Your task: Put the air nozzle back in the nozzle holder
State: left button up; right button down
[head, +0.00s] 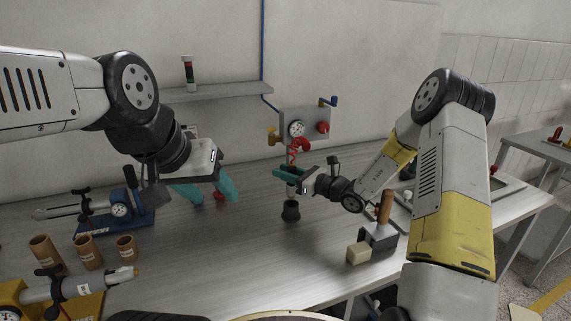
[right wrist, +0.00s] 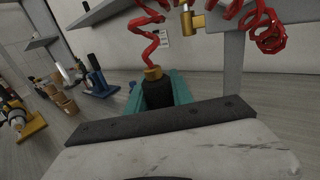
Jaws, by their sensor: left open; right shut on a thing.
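The air nozzle (right wrist: 157,94), black with a brass fitting, is held upright between the teal fingers of my right gripper (head: 291,173). A red coiled hose (right wrist: 147,40) runs up from its top. In the head view the fingers hide much of the nozzle. A dark cup-shaped nozzle holder (head: 291,212) stands on the bench directly below the right gripper; whether the nozzle's lower end touches it, I cannot tell. The holder is not visible in the right wrist view. My left gripper (head: 208,192) is open, its teal fingers spread, left of the holder.
A wall panel with a gauge (head: 297,128) and valves is behind the right gripper. A blue-based gauge device (head: 117,209) and brown cardboard tubes (head: 88,251) stand left. A wooden-handled block (head: 380,232) and beige block (head: 358,253) stand right. The bench's middle front is clear.

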jog(key=shift+f, duration=0.6)
jog(key=shift+f, duration=3)
dwell(0.6)
jog(key=c, duration=1)
grip_release()
jog(key=shift+c, duration=0.2)
